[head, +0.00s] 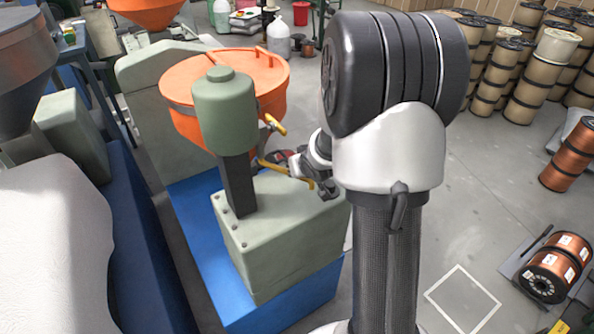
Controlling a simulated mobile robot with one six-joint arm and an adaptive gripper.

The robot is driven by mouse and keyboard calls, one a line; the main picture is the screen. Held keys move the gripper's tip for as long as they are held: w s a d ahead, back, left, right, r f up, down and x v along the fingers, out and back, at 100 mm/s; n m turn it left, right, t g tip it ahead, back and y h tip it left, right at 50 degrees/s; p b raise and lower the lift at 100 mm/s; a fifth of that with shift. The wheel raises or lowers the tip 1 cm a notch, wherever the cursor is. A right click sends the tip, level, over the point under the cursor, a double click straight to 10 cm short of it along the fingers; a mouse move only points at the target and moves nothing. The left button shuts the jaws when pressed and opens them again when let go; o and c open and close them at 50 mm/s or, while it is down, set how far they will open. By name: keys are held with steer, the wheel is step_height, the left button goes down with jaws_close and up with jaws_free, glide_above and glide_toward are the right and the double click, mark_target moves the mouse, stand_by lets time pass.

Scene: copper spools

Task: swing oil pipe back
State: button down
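A yellow pipe (283,170), which looks like the oil pipe, runs low beside the orange round tub (182,115) and above the grey-green machine block (275,240). A short yellow piece (274,125) shows higher up at the tub's right side; I cannot tell whether the two join. My gripper (300,164) is close to the pipe's right part, at the end of my arm. It is small and partly covered by my own arm links, so its fingers and any contact with the pipe are unclear.
A green cylinder on a dark post (238,185) stands on the block, left of the pipe. The block rests on a blue base (190,205). Copper spools (555,270) lie at the right, and tan spools (540,75) stand behind.

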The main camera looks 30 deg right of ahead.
steer(key=shift+a+f, duration=0.1)
steer(key=shift+f, duration=0.1)
steer(key=c, duration=1.8)
jaws_free()
steer(key=shift+o, duration=1.3)
steer(key=shift+w, duration=0.1)
steer(key=shift+o, duration=0.9)
steer(key=shift+r, duration=0.1)
steer(key=v, duration=1.2)
